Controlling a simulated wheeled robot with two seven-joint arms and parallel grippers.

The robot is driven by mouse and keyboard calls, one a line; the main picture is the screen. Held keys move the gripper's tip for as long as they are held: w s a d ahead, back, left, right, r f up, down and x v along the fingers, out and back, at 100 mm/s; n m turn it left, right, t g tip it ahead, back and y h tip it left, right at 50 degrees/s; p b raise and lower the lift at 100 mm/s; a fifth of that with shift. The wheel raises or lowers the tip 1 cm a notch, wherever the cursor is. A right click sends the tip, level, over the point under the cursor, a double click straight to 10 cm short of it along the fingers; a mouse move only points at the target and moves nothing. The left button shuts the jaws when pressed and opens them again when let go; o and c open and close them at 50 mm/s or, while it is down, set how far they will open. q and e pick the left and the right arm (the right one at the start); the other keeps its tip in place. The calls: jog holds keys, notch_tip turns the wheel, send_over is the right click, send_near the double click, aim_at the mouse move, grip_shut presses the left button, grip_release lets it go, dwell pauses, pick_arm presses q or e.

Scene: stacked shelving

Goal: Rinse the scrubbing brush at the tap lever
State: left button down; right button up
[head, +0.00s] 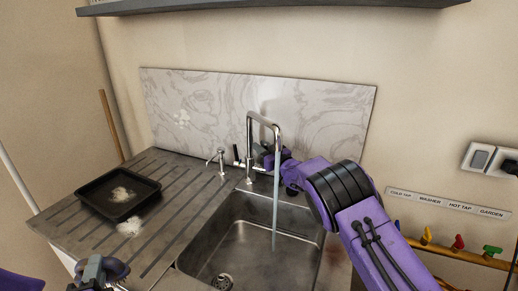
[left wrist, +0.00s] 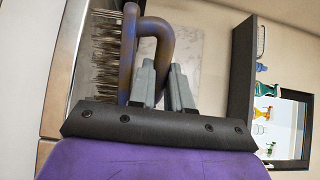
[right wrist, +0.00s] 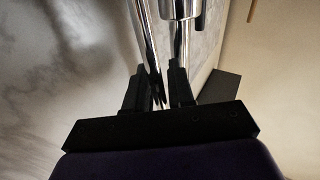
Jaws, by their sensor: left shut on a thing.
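The scrubbing brush shows in the left wrist view, with a brown looped handle (left wrist: 163,32) and pale bristles (left wrist: 104,50). My left gripper (left wrist: 162,82) is shut on it; in the head view this gripper (head: 92,270) is low at the left, in front of the drainer. The chrome tap (head: 250,135) stands behind the sink, and a water stream (head: 275,205) falls from its spout. My right gripper (head: 268,156) is at the tap's body beside the dark tap lever (head: 236,154). In the right wrist view its fingers (right wrist: 156,82) stand apart close to the chrome; their contact is unclear.
The steel sink basin (head: 236,240) is empty around its drain. A black tray (head: 92,203) with foam sits on the ribbed drainer; more foam (head: 129,227) lies beside it. Labelled coloured valves (head: 458,242) are at the right.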

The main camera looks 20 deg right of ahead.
jog(key=shift+s+d, duration=0.1)
